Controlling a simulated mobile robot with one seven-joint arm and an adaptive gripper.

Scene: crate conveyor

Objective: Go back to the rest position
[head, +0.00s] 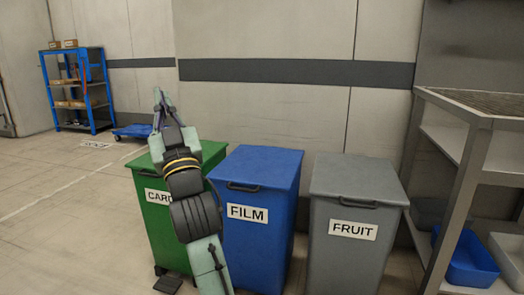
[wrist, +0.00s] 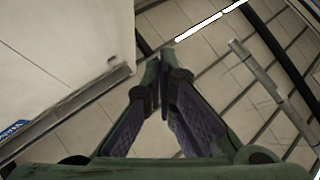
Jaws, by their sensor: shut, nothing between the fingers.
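My gripper (head: 160,99) is raised above the green bin in the head view, with its fingers pointing up and away from me. In the wrist view my gripper (wrist: 163,58) shows its two fingers meeting at the tips, shut and empty. My arm crosses in front of the green bin (head: 150,226) and hides part of its label. The fingers touch nothing that I can see.
A blue bin (head: 263,205) marked FILM and a grey bin (head: 353,262) marked FRUIT stand right of the green one, lids closed. A metal rack (head: 455,150) with a blue tub (head: 466,262) stands at right. A blue shelf (head: 80,88) and blue cart (head: 133,131) are far left. The left floor is clear.

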